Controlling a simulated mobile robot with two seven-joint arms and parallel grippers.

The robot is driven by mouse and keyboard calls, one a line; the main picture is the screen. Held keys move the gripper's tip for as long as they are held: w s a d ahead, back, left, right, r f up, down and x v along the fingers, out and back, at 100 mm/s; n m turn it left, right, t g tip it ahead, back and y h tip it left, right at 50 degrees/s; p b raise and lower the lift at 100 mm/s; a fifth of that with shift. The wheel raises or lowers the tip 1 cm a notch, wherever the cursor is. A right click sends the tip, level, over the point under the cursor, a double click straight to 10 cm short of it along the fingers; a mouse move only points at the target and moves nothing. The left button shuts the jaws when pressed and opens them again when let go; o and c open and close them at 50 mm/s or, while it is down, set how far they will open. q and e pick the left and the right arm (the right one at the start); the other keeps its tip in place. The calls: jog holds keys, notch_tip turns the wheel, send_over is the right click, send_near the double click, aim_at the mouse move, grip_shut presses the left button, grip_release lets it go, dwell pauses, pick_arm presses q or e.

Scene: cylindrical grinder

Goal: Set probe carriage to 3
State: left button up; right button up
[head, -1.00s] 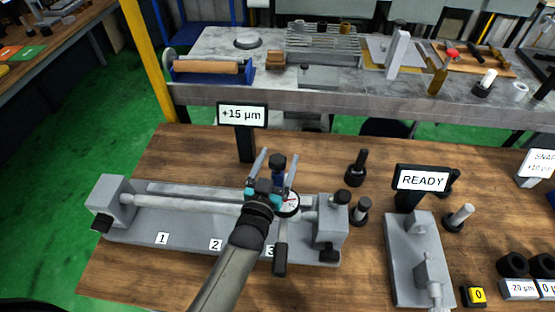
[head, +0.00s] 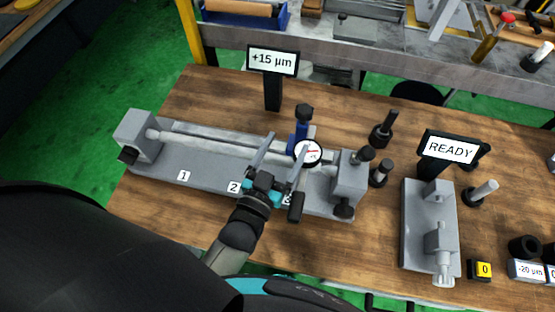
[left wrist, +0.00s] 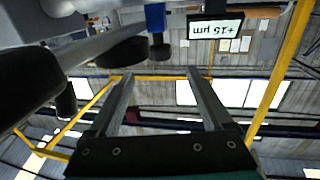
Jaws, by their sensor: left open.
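The probe carriage (head: 298,137) has a blue post with a black knob, a white-faced dial gauge (head: 308,152) and a black handle (head: 296,207) at the front. It stands on the grey bed (head: 215,185) beside the 3 label (head: 287,199), which is partly covered by my gripper. The labels 1 (head: 184,176) and 2 (head: 233,187) are to the left. My left gripper (head: 284,147) is open and empty, in front of the post. In the left wrist view, nothing is between its fingers (left wrist: 159,76); the blue post (left wrist: 155,16) is beyond them. My right gripper is out of view.
A display reading +15 µm (head: 272,60) stands behind the bed. A grey cylindrical bar (head: 220,146) runs along the bed to the right-hand block (head: 349,178). Right of it are black-based pins, a READY display (head: 450,149) and a grey fixture (head: 416,220).

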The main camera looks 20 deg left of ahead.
pick_arm(q)
jog(key=shift+s+a, duration=0.1)
jog(key=shift+s, duration=1.75)
